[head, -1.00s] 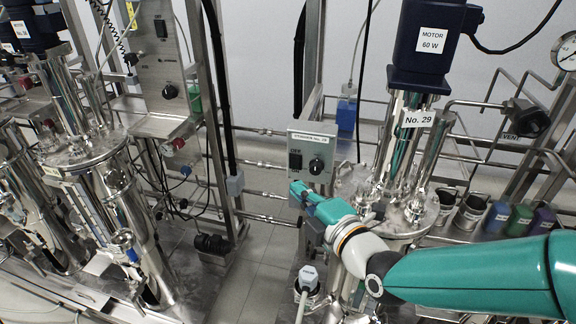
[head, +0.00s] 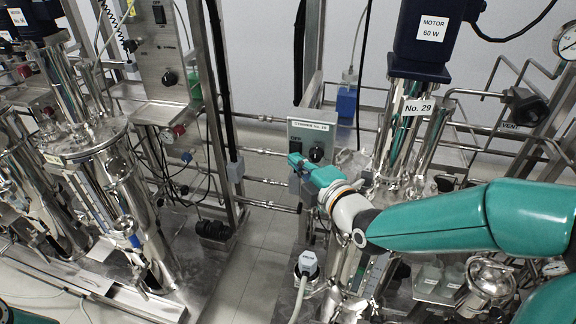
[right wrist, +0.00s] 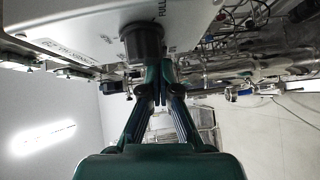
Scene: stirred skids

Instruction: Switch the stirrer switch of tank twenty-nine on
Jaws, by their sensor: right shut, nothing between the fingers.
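Tank twenty-nine, tagged "No. 29" (head: 418,108), stands right of centre under a dark blue motor (head: 424,40). Its grey stirrer panel (head: 329,131) is on the left of it. The panel carries a black switch (head: 295,147) with "OFF" printed above and a round black knob (head: 316,154) to its right. My right gripper (head: 294,160) is shut and empty, its tip over the switch's lower part; whether it touches cannot be told. In the right wrist view the shut fingers (right wrist: 161,84) are beside the knob (right wrist: 143,42); the switch is not discernible there.
A neighbouring skid with its own control panel (head: 160,55) and steel tank (head: 115,190) stands at the left. Steel posts and pipes run between them. A grey plug with a cable (head: 307,264) is below my right forearm. Floor (head: 262,235) shows between the skids.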

